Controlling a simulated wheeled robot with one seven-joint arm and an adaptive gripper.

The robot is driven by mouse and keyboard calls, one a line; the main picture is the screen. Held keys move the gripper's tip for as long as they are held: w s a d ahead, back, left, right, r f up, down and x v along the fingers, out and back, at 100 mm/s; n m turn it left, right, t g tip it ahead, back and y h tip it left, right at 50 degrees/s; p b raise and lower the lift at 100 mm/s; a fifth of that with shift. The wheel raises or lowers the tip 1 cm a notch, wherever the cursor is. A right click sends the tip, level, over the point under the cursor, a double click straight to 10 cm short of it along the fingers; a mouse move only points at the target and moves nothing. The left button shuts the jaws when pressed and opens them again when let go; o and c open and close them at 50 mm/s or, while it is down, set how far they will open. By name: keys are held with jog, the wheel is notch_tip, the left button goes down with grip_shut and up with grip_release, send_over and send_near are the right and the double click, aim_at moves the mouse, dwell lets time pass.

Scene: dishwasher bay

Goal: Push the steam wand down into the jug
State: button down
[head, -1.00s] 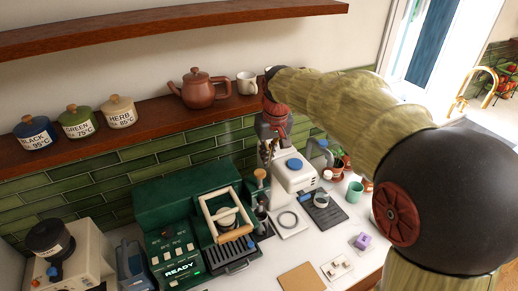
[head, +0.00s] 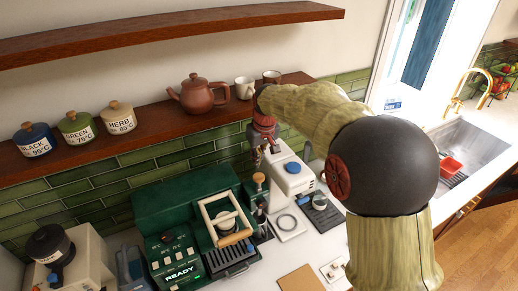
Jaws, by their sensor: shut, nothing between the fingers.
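A wooden-knobbed upright part (head: 258,179) at the right side of the green machine looks like the steam wand. A small dark vessel (head: 261,214) below it may be the jug, but it is too small to tell. I cannot tell whether the wand's tip is inside it. My gripper (head: 270,148) is shut and empty. In the head view it appears above and slightly right of the wooden knob, near the tiled wall. Its fingertips are small and dark, and contact with the knob cannot be made out.
The green machine (head: 165,214) shows READY. A white machine with a blue cap (head: 291,178) stands close right of the wand. Above is a wooden shelf (head: 150,128) with canisters, a brown teapot (head: 197,95) and cups. A sink (head: 470,150) lies at the right.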

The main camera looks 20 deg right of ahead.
aim_at(258, 175)
jog(key=shift+s+f, duration=0.1)
jog(key=shift+f, duration=1.75)
notch_tip(258, 175, down, 6)
jog(key=b, duration=0.3)
jog(key=shift+f+b, duration=0.2)
jog(key=shift+b, duration=0.1)
jog(key=shift+r, duration=0.1)
jog(key=shift+r+p, duration=0.45)
jog(key=w+v, duration=0.1)
jog(key=v, duration=1.2)
jog(key=shift+r+p, duration=0.2)
jog(key=shift+p, duration=0.15)
